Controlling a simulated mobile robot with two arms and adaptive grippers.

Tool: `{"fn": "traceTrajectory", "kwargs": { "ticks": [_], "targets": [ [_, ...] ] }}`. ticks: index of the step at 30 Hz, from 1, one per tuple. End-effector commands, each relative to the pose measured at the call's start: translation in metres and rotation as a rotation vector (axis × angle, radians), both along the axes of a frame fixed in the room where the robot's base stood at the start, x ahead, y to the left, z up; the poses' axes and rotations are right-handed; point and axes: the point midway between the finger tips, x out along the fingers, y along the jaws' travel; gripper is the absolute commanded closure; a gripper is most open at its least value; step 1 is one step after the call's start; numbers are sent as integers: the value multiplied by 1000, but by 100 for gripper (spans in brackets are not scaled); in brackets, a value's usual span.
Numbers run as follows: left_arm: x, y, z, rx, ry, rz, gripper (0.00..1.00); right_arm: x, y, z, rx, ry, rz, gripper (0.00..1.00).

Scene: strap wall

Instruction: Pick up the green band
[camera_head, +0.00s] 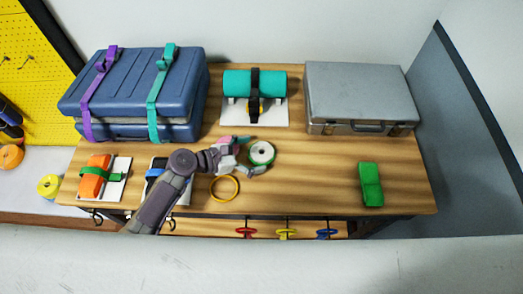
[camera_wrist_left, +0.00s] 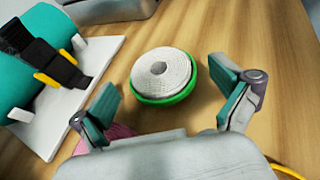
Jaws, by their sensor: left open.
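A green band (camera_wrist_left: 183,95) rings the lower edge of a white roll (camera_wrist_left: 162,68) on the wooden table. In the head view the green band (camera_head: 262,164) shows as a thin rim around the white roll (camera_head: 262,150), right of my left gripper. My left gripper (camera_head: 247,155) is open and empty. In the left wrist view its two teal-padded fingers (camera_wrist_left: 168,92) are spread wide, with the roll and band just ahead, between their lines. Whether the band lies under or around the roll's base is hard to tell. My right gripper is not in view.
A yellow ring (camera_head: 224,188) lies in front of my left gripper. A pink roll (camera_wrist_left: 115,135) is partly hidden by it. A teal cylinder on a white stand (camera_head: 255,84) is behind. A green block (camera_head: 371,184) stands right; the table between is clear. Blue and grey cases line the back.

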Motion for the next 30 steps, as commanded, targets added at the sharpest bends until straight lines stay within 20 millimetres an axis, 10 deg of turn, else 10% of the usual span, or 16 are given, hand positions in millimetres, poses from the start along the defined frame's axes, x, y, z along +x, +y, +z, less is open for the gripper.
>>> {"fn": "traceTrajectory", "kwargs": {
  "ticks": [8, 14, 30],
  "targets": [
    [1, -2, -2, 2, 1, 0, 2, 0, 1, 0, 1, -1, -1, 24],
    [1, -2, -2, 1, 0, 0, 31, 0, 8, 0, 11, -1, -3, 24],
    [1, -2, 7, 2, -2, -1, 32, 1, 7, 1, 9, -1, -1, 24]
  ]
}}
